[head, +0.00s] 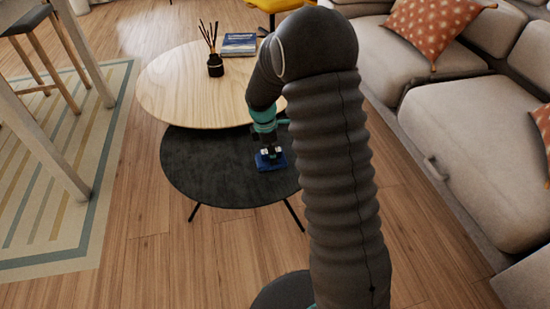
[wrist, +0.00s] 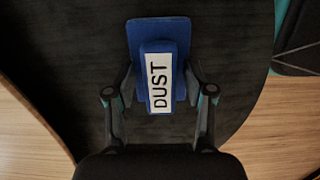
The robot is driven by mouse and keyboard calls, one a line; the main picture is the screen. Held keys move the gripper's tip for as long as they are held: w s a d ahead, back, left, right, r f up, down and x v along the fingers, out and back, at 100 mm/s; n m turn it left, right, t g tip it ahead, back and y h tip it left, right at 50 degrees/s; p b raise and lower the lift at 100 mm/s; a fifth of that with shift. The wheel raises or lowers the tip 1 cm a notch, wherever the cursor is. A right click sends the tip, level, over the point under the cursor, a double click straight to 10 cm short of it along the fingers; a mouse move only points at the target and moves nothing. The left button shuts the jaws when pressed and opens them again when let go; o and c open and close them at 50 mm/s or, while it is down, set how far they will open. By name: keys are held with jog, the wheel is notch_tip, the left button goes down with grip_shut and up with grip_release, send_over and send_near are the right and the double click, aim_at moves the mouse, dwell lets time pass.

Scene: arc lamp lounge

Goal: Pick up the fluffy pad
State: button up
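The fluffy pad is a blue block with a raised blue handle and a white label reading "DUST" (wrist: 158,80). In the head view the blue pad (head: 271,162) is at the dark round table (head: 205,172), near its right side. My gripper (head: 268,150) is just above it, pointing down. In the wrist view my gripper (wrist: 160,84) has one finger on each side of the pad's handle, apart, and the fingers look open around it. Any contact between the fingertips and the handle is hard to make out. The pad's underside is hidden.
A light wooden round table (head: 175,95) overlaps the dark one behind, with a reed diffuser (head: 215,66) and books (head: 240,44). A grey sofa (head: 470,130) stands on the right. A striped rug (head: 60,190) and a stool (head: 40,50) are on the left.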

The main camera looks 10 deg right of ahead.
grip_shut()
jog(key=shift+r, duration=0.2)
jog(key=shift+r, duration=0.25)
notch_tip(320, 180, up, 4)
jog(key=shift+d+f, duration=0.1)
jog(key=shift+d, duration=0.05)
jog(key=s+d+r, duration=0.5)
jog(key=d+r, duration=0.1)
jog(key=d, duration=0.4)
jog(key=shift+s+r, duration=0.2)
jog(key=shift+s, duration=0.15)
